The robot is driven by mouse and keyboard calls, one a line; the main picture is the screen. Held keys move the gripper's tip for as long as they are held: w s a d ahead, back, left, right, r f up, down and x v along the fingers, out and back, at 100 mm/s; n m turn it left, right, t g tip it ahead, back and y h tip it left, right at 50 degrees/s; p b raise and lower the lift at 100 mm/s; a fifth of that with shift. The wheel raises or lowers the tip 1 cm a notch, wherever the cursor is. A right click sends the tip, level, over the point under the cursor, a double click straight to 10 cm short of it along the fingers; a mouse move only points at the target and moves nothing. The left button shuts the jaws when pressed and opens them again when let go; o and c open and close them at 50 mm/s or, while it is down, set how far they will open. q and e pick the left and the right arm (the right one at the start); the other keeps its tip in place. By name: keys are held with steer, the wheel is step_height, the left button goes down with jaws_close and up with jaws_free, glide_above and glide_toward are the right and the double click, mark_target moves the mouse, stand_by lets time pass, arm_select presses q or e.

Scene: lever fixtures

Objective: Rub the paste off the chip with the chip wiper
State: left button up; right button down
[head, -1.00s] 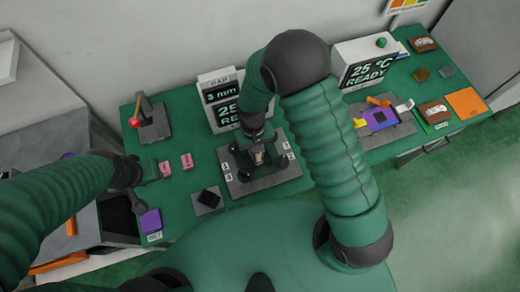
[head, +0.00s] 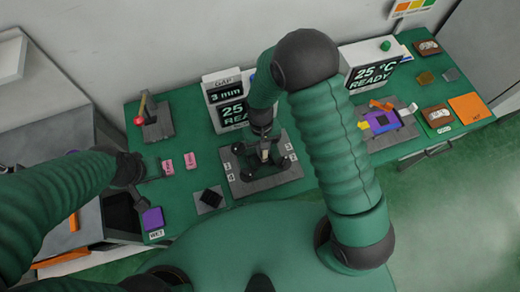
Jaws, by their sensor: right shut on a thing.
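My right gripper (head: 263,143) points down over a grey fixture plate (head: 282,179) with dark round corner posts, at the middle of the green table. It is shut on a small pale thing (head: 265,156), mostly hidden by the fingers; I cannot tell whether this is the chip wiper. The chip and any paste under the gripper cannot be made out. My left arm comes in from the left, ending at a dark wrist (head: 129,170) over the table's left end; its fingers are too small and dark to read.
A red-knobbed lever (head: 139,121) and a gap display (head: 226,97) stand behind. A temperature display (head: 376,72) and purple-topped fixture (head: 381,121) are right.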

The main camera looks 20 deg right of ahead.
steer(key=shift+a, duration=0.7)
steer(key=shift+a+r, duration=0.1)
steer(key=shift+a, duration=0.65)
steer(key=shift+s+d+p, duration=0.25)
steer(key=shift+d, duration=0.55)
steer(key=shift+s+d+p, duration=0.2)
steer(key=shift+d, duration=0.6)
steer(key=shift+a+p, duration=0.3)
steer(key=shift+a, duration=1.3)
steer(key=shift+w+d+f, duration=0.15)
steer(key=shift+d+f, duration=0.05)
steer(key=shift+d, duration=0.5)
steer(key=shift+r, duration=0.1)
step_height(320, 180, up, 9)
steer(key=p, duration=0.7)
